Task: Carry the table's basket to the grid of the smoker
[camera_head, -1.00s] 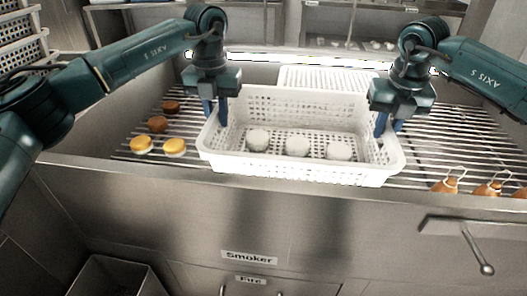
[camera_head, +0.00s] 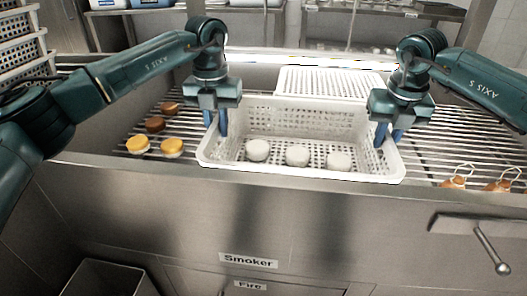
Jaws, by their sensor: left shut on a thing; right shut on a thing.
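The white perforated basket (camera_head: 300,171) is at the smoker's grid (camera_head: 180,115), near its front edge, with three round white pieces (camera_head: 297,155) inside. I cannot tell whether its bottom touches the bars. My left gripper (camera_head: 216,128) is shut on the basket's left end wall. My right gripper (camera_head: 388,138) is shut on its right end wall. The basket looks level. The smoker (camera_head: 248,261) is a steel unit labelled on its front.
Round buns and brown pieces (camera_head: 172,147) lie on the grid left of the basket. Tied brown items (camera_head: 456,182) lie at the right front. Another white perforated basket (camera_head: 330,82) stands right behind. Bare bars show on both sides.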

